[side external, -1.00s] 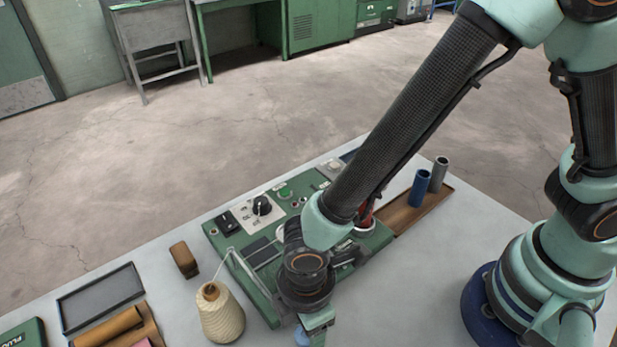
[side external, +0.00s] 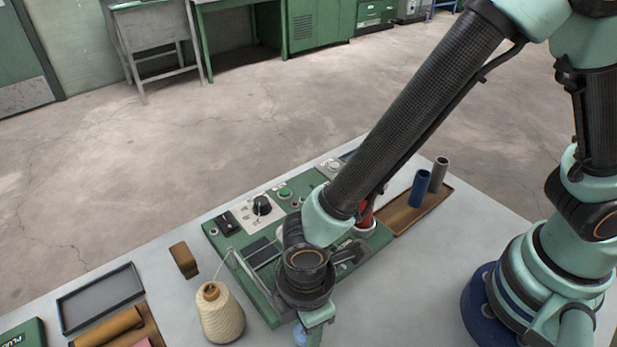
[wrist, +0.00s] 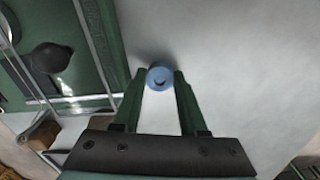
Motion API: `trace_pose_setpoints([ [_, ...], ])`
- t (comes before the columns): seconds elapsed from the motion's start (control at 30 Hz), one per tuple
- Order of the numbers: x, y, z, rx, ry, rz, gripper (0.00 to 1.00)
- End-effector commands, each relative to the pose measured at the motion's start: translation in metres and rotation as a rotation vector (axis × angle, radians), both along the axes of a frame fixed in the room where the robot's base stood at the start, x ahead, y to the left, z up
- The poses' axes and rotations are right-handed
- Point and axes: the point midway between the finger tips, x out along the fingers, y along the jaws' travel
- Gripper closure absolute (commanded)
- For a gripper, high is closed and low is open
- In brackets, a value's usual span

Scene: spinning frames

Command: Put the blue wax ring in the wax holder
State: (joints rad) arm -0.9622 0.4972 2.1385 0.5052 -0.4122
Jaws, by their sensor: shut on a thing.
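The blue wax ring (wrist: 160,77) is a small round blue piece with a hole, at the centre of the wrist view. My gripper (wrist: 161,80) is shut on it, with one green finger on each side. The ring seems held above the pale grey tabletop. In the side external view the ring (side external: 300,335) shows only partly at the bottom edge, beside the gripper, just in front of the green machine (side external: 266,309). I cannot tell which part is the wax holder; my arm hides part of the machine.
A cream yarn cone (side external: 221,315) stands left of my gripper. Behind it is a brown block (side external: 184,261); a dark tray (side external: 62,312) lies further left. Blue (side external: 420,189) and grey (side external: 438,174) tubes stand in a wooden tray (side external: 402,222) at right.

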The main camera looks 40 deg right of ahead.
Motion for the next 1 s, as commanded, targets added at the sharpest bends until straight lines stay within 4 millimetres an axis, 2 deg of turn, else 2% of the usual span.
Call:
trace_pose_setpoints([
  [0.17,0.0,0.001,0.023,0.005,-0.003,0.0,1.0],
  [0.27,0.001,0.001,0.044,0.006,-0.004,0.0,1.0],
  [0.5,0.001,0.001,0.11,0.007,-0.005,0.0,1.0],
  [0.7,0.0,0.001,0.156,0.005,-0.003,0.0,1.0],
  [0.9,0.0,0.0,0.183,0.002,-0.001,-0.001,1.0],
  [1.0,0.004,-0.003,0.189,0.001,0.0,-0.021,1.0],
])
